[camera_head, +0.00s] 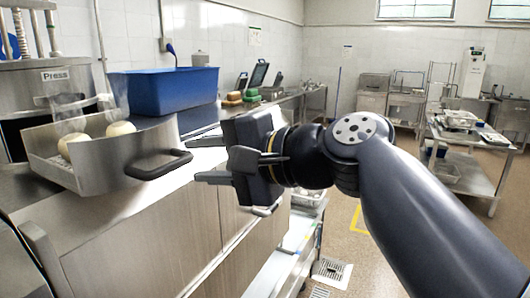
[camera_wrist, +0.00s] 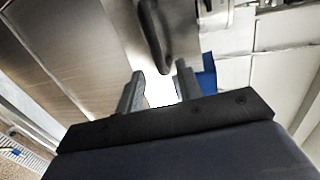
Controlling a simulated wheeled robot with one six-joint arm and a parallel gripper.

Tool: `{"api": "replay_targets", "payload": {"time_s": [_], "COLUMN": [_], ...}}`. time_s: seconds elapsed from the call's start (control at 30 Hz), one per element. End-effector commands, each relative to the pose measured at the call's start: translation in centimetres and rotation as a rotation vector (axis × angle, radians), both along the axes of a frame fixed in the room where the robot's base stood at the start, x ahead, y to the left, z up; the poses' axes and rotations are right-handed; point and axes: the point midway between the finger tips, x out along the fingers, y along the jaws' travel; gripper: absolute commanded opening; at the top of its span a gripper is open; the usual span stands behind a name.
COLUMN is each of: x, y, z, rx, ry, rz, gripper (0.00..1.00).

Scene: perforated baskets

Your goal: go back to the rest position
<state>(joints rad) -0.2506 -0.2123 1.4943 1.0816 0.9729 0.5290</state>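My gripper (camera_head: 198,160) is in the middle of the head view, its two fingers spread and pointing left. In the wrist view my gripper (camera_wrist: 160,70) also shows its fingers apart, with nothing clasped between them. A metal basket (camera_head: 150,150) with a black handle (camera_head: 160,165) sits on the counter at the left, just left of the fingertips. The handle also shows in the wrist view (camera_wrist: 154,32), just beyond the fingertips; the exact gap cannot be told. Pale round pieces (camera_head: 120,128) lie in the basket.
A blue bin (camera_head: 165,92) stands behind the basket, beside a metal press (camera_head: 50,80). The counter front (camera_head: 150,240) drops below my gripper. A metal trolley (camera_head: 465,160) stands at the right. Open floor (camera_head: 360,195) shows between them.

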Motion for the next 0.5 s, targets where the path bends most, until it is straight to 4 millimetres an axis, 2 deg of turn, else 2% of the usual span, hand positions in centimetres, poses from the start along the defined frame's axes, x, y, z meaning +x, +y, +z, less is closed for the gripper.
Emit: {"api": "replay_targets", "payload": {"time_s": [0.2,0.5], "x": [0.57,0.65], "y": [1.21,1.31], "z": [-0.28,-0.33], "rx": [-0.001,-0.001], "ry": [0.0,-0.001], "rz": [0.001,-0.001], "gripper": [0.34,0.34]}}
